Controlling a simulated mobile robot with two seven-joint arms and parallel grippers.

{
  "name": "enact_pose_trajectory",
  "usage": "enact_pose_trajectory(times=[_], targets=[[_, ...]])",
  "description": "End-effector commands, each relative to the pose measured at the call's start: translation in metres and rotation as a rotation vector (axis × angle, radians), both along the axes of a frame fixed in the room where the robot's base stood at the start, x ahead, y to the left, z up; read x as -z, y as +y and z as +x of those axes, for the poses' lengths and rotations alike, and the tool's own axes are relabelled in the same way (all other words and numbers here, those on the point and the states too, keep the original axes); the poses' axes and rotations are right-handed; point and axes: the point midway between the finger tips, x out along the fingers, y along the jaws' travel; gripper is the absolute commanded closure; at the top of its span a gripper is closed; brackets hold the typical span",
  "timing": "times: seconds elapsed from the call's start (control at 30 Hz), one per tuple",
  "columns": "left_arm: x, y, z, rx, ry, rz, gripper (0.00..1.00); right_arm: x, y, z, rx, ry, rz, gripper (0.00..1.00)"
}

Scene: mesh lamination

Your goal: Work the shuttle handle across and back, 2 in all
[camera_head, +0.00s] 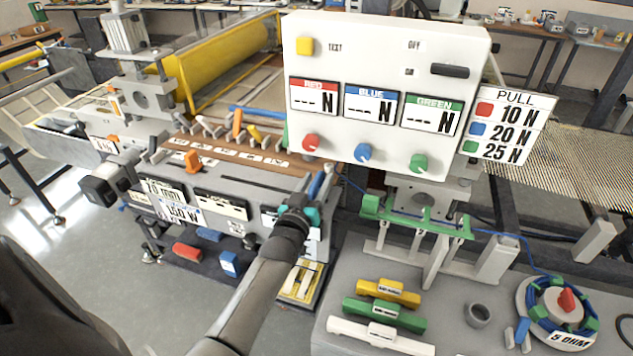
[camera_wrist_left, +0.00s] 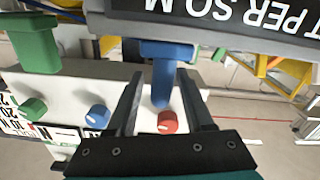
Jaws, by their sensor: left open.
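My left gripper (camera_head: 314,198) is at the right end of the machine's front panel, below the control box. It is open. In the left wrist view its two dark fingers (camera_wrist_left: 160,100) stand either side of a blue T-shaped handle (camera_wrist_left: 163,68). I cannot tell whether they touch it. The handle shows only as a small blue piece (camera_head: 317,183) beside the gripper in the head view. No label marks it as the shuttle handle. An orange handle (camera_head: 193,160) stands further left on the front rail. My right gripper is not in view.
The control box (camera_head: 385,60) stands close behind the gripper, with red (camera_head: 311,143), blue (camera_head: 363,152) and green (camera_head: 418,162) knobs. The grey bench (camera_head: 350,300) at the front right holds yellow, green and white clamp-like pieces and a reel (camera_head: 565,300). The floor at left is mostly clear.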

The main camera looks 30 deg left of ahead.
Motion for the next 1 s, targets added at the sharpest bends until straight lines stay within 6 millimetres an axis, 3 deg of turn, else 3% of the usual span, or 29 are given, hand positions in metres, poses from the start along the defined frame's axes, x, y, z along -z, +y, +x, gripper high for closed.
enact_pose_trajectory(times=[0.23, 0.7, 1.0], targets=[[0.0, 0.0001, 0.0004, 0.0, 0.0, 0.0, 0.48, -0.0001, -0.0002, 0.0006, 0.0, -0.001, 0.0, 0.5], [0.0, -0.0001, 0.0002, 0.0, 0.0, 0.0, 1.0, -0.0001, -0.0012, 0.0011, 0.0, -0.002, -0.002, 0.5], [0.0, -0.0005, 0.0002, 0.001, 0.0, -0.001, 1.0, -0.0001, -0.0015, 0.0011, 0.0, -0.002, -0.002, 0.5]])
